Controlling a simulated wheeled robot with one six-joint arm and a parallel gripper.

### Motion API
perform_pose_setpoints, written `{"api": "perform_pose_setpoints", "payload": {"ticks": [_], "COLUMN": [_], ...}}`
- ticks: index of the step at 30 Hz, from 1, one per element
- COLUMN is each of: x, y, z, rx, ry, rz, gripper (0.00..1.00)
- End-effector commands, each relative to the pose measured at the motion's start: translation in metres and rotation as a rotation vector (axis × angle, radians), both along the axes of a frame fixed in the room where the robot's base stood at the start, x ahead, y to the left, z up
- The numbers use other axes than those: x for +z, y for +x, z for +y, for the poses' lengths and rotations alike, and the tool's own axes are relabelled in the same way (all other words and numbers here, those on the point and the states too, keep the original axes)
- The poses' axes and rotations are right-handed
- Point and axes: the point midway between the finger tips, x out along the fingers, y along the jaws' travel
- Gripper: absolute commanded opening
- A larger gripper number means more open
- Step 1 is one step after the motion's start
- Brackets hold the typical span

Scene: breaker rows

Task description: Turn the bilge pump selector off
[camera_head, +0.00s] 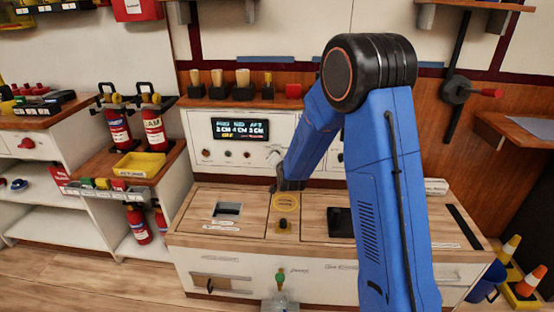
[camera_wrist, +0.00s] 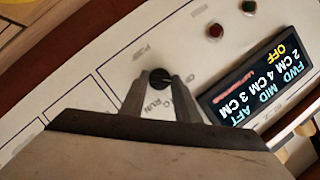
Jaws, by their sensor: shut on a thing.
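The selector is a small black round knob (camera_wrist: 160,77) on the white panel, with small lettering around it, one word reading RUN, upside down in the wrist view. My gripper (camera_wrist: 162,86) has its two grey fingers closed on the knob from either side. The fingers cover part of it, and I cannot tell exactly which mark it points to. A dark display (camera_wrist: 262,82) beside it reads FWD 2 CM, MID 4 CM, AFT 3 CM, with OFF in yellow. The display also shows in the head view (camera_head: 240,129), left of my arm.
A red button (camera_wrist: 215,31) and a green one (camera_wrist: 249,7) sit near the knob. Wooden-handled items (camera_head: 243,84) stand on the ledge above the panel. The wooden counter (camera_head: 200,205) lies below, with a yellow ring (camera_head: 286,200). Fire extinguishers (camera_head: 154,127) stand at left.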

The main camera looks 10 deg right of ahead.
Motion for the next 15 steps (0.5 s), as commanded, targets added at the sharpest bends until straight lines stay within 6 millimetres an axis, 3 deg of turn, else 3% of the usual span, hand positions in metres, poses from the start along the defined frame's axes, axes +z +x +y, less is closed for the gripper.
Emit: {"api": "perform_pose_setpoints", "payload": {"ticks": [8, 9, 10, 11, 15], "x": [-0.001, -0.001, -0.0009, -0.0009, -0.0006], "y": [-0.0005, -0.0005, -0.0004, -0.0004, -0.0003], "z": [-0.0005, -0.0005, -0.0005, -0.0005, -0.0003], "rx": [-0.001, -0.001, -0.001, -0.001, -0.001], "ry": [0.0, 0.0, 0.0, 0.0, 0.0], "rz": [0.002, 0.002, 0.002, 0.002, 0.001], "gripper": [0.07, 0.36, 0.43, 0.47, 0.47]}}
